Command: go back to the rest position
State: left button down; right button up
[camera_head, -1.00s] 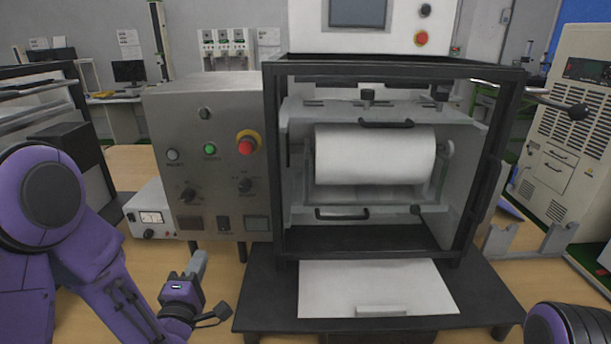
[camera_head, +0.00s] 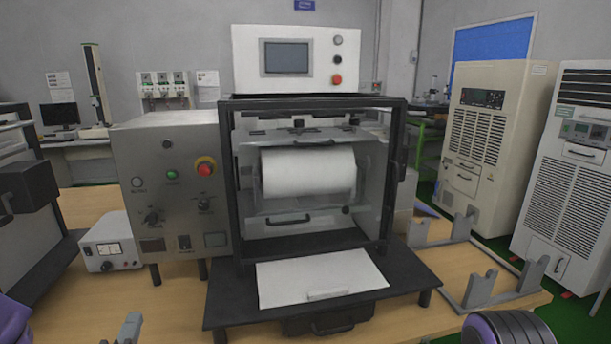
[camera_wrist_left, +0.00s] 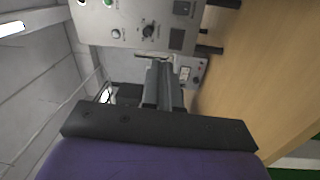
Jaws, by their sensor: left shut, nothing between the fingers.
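My left gripper (camera_head: 130,328) shows only as grey fingertips at the bottom edge of the head view, in front of the wooden table. In the left wrist view its fingers (camera_wrist_left: 163,85) are shut with nothing between them. They point toward the grey control box (camera_wrist_left: 150,28), apart from it as far as I can tell. Part of my purple left arm shows at the bottom left corner of the head view. A purple and black part of my right arm shows at the bottom right, and my right gripper is out of view.
The test machine (camera_head: 310,235) with a white roll (camera_head: 308,172) stands on the wooden table (camera_head: 90,205). A grey bracket frame (camera_head: 480,287) lies at right. Tall cabinets (camera_head: 495,135) stand behind.

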pick_arm(q)
jog(key=s+d+f+m+g, duration=0.1)
jog(key=s+f+m+g, duration=0.3)
jog(key=f, duration=0.6)
jog(key=s+f+m+g, duration=0.3)
jog(key=f+m+g, duration=0.25)
jog(key=f, duration=0.45)
jog(key=s+d+f+m+g, duration=0.1)
jog(key=s+f+g, duration=0.2)
jog(key=s+f, duration=0.3)
jog(key=s+d+f+m+g, duration=0.1)
jog(key=s+f+m+g, duration=0.1)
jog(key=s+f, duration=0.5)
jog(key=s+g, duration=0.1)
jog(key=s, duration=0.5)
jog(key=shift+h, duration=0.3)
jog(key=shift+f, duration=0.1)
